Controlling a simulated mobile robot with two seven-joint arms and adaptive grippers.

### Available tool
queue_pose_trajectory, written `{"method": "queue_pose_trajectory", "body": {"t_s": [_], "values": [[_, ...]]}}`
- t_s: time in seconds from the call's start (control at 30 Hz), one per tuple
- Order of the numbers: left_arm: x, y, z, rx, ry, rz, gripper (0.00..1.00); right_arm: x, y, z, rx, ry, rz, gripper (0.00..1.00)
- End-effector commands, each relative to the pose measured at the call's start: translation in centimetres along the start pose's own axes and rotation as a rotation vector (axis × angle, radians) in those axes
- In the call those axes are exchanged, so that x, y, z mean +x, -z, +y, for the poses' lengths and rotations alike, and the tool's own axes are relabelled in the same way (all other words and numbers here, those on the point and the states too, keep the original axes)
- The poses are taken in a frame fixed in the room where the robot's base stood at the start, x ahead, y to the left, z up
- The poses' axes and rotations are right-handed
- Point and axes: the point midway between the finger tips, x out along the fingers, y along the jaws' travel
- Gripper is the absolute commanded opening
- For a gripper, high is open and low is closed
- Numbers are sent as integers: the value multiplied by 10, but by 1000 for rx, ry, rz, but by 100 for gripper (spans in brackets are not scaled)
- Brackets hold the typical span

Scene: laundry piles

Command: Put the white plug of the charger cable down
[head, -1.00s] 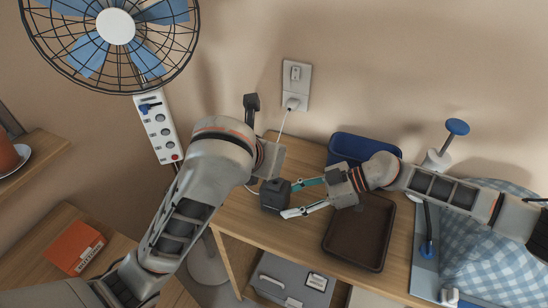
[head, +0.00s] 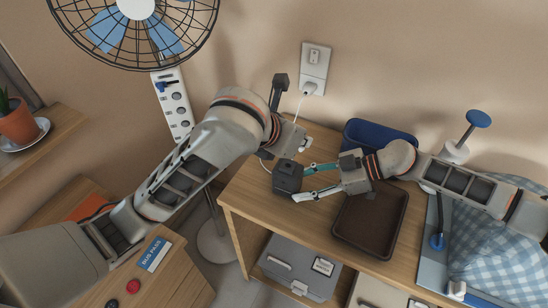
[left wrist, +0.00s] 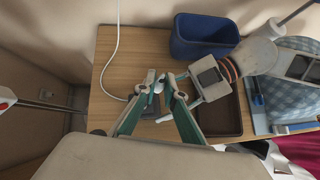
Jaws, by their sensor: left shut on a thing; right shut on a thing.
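The white charger cable (head: 300,108) runs from a white wall plug (head: 309,88) in the socket down behind my left arm. It also shows in the left wrist view (left wrist: 117,42), curving over the tabletop toward the fingers. My left gripper (left wrist: 161,86) is shut on a small whitish thing that looks like the cable's white plug (left wrist: 158,87), close above the table; the fingers partly hide it. In the head view my left wrist hides most of this. A dark box (head: 287,177) stands on the table; my right gripper (head: 304,183) is shut on it from the right.
The wooden table (head: 248,192) holds a blue bin (head: 362,134) and a brown tray (head: 371,222). A blue-topped white stand (head: 466,138), an ironing-board-like surface and checked cloth (head: 491,245) are at right. A fan (head: 137,8) and power strip (head: 174,105) are at left.

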Motion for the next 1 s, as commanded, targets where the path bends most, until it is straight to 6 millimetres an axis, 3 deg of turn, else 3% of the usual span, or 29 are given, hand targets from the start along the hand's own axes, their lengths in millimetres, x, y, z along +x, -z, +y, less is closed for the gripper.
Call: {"method": "queue_pose_trajectory", "body": {"t_s": [0.17,0.3,0.6,0.77,1.0], "values": [[23,8,16,91,77,6,0,0,0,0,-1,-1,-1,33],[36,14,41,134,122,6,0,0,0,0,-1,-1,-1,33],[42,14,100,150,150,4,0,0,0,0,-1,-1,-1,32],[49,21,108,146,154,8,0,0,0,0,-1,-1,-1,32],[78,52,108,145,154,8,0,0,0,0,-1,-1,-1,32]]}}
